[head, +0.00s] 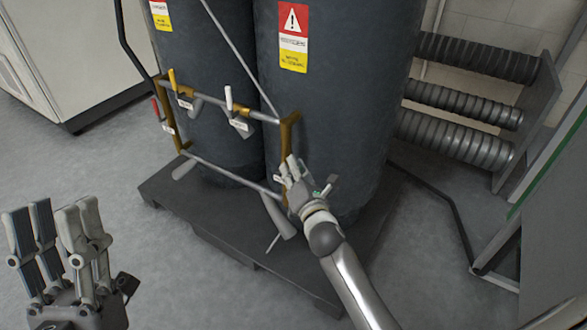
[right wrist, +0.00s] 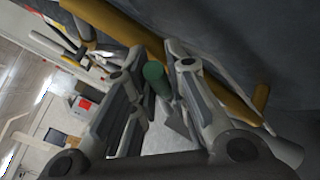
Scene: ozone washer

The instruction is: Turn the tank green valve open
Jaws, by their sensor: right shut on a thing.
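The green valve handle (right wrist: 155,77) shows in the right wrist view as a dark green rounded grip between my right fingers. In the head view only a small bit of green shows beside my right gripper (head: 296,178), which covers most of it at the lower right corner of the pipe frame. My right gripper is shut on the green handle; its fingers also show in the right wrist view (right wrist: 150,90). My left gripper (head: 57,225) is open and empty at the lower left, its fingers pointing up, apart from the tanks.
Two dark tanks (head: 345,115) stand on a black pallet (head: 243,252). Their pipe frame carries a red (head: 155,108), a yellow (head: 172,80) and a white valve handle (head: 229,98). Ribbed pipes (head: 455,135) are at the right. The floor at left is clear.

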